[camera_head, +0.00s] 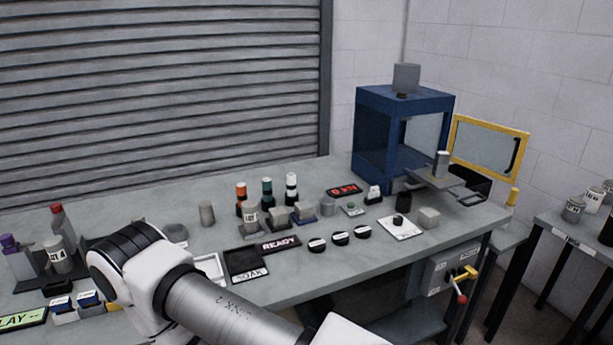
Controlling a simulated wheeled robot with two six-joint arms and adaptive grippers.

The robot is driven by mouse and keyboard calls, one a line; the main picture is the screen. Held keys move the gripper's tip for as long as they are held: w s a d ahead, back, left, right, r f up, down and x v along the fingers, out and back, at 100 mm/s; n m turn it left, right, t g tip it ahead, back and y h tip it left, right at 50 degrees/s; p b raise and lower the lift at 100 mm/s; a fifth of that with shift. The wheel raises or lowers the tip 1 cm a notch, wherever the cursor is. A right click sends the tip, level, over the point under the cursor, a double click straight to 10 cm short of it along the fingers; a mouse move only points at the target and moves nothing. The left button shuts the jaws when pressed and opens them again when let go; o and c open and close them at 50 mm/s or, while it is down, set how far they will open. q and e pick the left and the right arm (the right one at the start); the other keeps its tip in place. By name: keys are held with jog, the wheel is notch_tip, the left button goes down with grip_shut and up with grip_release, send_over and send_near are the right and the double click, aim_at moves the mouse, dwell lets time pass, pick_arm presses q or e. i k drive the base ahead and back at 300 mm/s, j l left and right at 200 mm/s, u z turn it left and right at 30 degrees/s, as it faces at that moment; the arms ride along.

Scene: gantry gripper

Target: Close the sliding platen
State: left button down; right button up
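A blue box-shaped machine (405,96) stands at the back right of the bench, with an open front. The yellow-framed door (491,147) of the machine stands swung open to the right, with a dark handle. One of my arms, white and grey, crosses the bottom of the view, far from the platen. Neither of my grippers shows.
The grey bench (330,268) holds several bottles, small blocks, round black-and-white pieces and a READY sign (281,244) left of the machine. A side table (573,240) stands at right.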

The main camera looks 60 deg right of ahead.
aim_at(453, 185)
jog(key=z, duration=3.05)
